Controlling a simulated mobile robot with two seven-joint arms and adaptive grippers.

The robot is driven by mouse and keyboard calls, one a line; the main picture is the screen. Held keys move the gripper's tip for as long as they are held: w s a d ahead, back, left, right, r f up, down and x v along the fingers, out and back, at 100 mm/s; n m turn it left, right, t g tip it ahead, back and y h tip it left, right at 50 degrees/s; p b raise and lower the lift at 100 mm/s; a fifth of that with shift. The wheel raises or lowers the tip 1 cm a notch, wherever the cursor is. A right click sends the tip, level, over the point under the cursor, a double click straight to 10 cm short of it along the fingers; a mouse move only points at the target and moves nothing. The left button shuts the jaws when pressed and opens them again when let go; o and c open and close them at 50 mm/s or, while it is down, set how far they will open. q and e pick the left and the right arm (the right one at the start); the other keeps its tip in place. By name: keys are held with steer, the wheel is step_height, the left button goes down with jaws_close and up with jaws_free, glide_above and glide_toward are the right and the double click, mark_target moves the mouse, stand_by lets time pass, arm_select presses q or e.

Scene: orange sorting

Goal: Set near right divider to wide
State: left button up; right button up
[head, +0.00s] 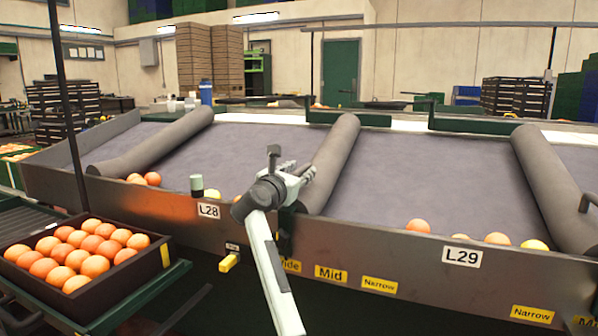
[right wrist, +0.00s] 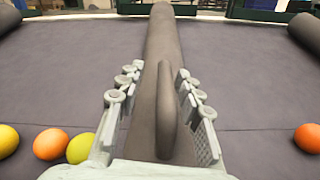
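A long grey padded divider (head: 338,150) runs down the sloped sorting table in the middle of the head view. It also shows in the right wrist view (right wrist: 162,40), with a dark upright loop handle (right wrist: 166,110) near its lower end. My right gripper (head: 306,172) is over this lower end. In the right wrist view its fingers (right wrist: 160,95) stand apart, one on each side of the handle, with gaps visible. The yellow labels Wide (head: 290,265), Mid (head: 331,274) and Narrow (head: 379,284) are on the front board; my arm partly covers Wide. My left gripper is not in view.
Other grey dividers lie left (head: 155,145) and right (head: 548,175). Loose oranges (head: 418,226) rest along the front board (head: 400,250), marked L28 and L29. A crate (head: 110,275) of oranges stands at lower left. The table surface (head: 430,170) between dividers is mostly clear.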

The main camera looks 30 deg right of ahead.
steer(key=v, duration=1.2)
